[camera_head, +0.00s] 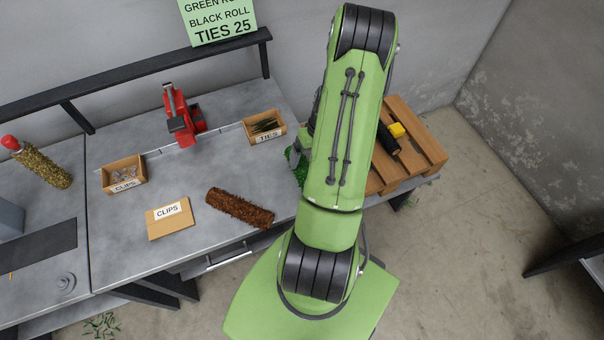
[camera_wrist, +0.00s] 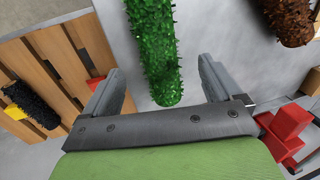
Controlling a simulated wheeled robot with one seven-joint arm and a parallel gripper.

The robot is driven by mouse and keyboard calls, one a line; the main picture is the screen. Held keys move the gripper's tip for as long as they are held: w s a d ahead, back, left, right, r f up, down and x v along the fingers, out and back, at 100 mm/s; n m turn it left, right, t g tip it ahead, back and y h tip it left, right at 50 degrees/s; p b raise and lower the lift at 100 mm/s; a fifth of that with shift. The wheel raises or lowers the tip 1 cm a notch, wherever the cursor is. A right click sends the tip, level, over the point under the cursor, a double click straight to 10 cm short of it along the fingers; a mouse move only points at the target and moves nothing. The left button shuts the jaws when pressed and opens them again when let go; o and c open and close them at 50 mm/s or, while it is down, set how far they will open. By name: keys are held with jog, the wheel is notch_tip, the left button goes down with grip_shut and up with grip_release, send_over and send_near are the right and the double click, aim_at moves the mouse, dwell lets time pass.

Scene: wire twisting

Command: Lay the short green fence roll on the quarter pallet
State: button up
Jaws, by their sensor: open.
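The green fence roll (camera_wrist: 153,45) lies on the grey bench in the wrist view, its rounded end towards my gripper. In the head view only a bit of the green roll (camera_head: 300,170) shows; my arm hides the rest. My gripper (camera_wrist: 161,68) is open, with one finger on each side of the roll and gaps between; contact is not visible. The wooden quarter pallet (camera_head: 425,150) is at the bench's right end in the head view, and at left in the wrist view (camera_wrist: 62,62).
A brown roll (camera_head: 240,207) lies on the bench left of the green one. A small red piece (camera_wrist: 95,83) shows by the pallet.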

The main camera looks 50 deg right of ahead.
aim_at(301, 172)
jog(key=x, duration=0.6)
jog(key=shift+s+f, duration=0.1)
jog(key=shift+f, duration=0.1)
jog(key=shift+c, duration=0.4)
